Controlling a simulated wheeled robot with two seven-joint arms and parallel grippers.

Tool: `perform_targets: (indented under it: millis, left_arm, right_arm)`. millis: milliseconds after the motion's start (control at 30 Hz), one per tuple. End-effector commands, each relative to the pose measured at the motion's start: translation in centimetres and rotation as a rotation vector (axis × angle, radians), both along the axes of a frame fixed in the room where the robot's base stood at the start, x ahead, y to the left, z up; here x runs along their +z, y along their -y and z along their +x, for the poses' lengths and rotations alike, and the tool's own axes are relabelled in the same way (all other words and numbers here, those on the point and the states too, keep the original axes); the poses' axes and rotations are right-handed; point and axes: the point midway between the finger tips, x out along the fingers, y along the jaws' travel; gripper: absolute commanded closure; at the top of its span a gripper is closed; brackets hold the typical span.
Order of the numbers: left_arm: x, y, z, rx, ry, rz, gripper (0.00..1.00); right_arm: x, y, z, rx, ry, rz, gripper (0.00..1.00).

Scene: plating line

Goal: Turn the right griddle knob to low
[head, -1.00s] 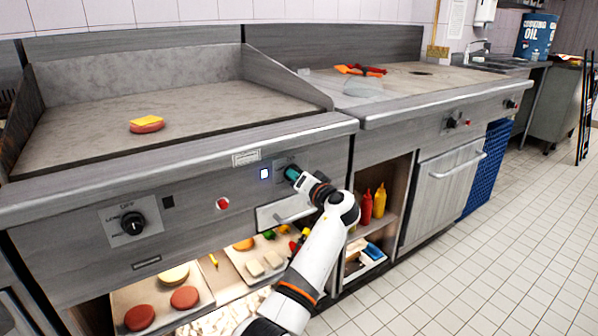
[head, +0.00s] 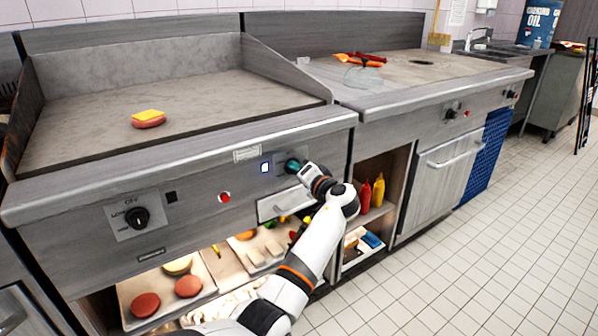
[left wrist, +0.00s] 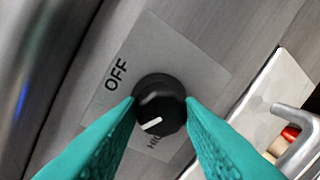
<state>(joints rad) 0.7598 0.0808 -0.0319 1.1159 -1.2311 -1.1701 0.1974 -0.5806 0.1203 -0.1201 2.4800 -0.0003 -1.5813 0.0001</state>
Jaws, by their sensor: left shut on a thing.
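The right griddle knob (left wrist: 160,104) is black and round, on a metal plate with OFF at its upper left and HIGH partly visible below, in the left wrist view. Its white mark points to the lower left, near the HIGH lettering; no LOW label is visible there. My left gripper (head: 292,166) is at this knob on the griddle front in the head view and hides most of it. Its teal fingers (left wrist: 161,112) are shut on the knob from both sides. My right gripper is not in view.
The left griddle knob (head: 136,218) is on the same panel, near a red light (head: 224,197). A lit blue-white indicator (head: 265,167) is just left of my gripper. A drawer handle (head: 290,204) sits below it. A patty with cheese (head: 148,119) lies on the griddle.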

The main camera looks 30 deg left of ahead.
Motion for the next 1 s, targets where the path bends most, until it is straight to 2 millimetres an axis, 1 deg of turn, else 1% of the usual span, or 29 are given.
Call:
perform_targets:
  millis: [167,200,267,300,567,667,767,1000]
  left_arm:
    - [-0.1,0.1,0.0,-0.003,-0.002,-0.001,0.89]
    - [-0.1,0.1,0.0,-0.003,-0.002,-0.001,0.62]
    - [-0.1,0.1,0.0,-0.003,-0.002,-0.001,0.52]
    - [-0.1,0.1,0.0,-0.002,-0.001,-0.001,0.45]
    - [0.0,0.1,0.0,-0.001,0.000,0.000,0.45]
    - [0.0,0.4,-0.2,-0.002,0.000,0.000,0.45]
    - [0.2,1.5,-0.7,-0.003,0.000,-0.001,0.45]
    - [0.7,6.1,-2.8,-0.005,0.000,-0.002,0.45]
  right_arm:
    - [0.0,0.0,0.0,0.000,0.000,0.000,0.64]
    - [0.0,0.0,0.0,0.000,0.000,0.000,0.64]
    - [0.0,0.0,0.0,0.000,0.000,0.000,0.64]
    - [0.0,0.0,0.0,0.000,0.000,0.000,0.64]
    - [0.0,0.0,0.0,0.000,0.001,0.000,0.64]
    - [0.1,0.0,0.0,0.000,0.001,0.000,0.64]
    - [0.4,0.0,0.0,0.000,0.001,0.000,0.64]
    - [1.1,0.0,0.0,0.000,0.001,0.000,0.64]
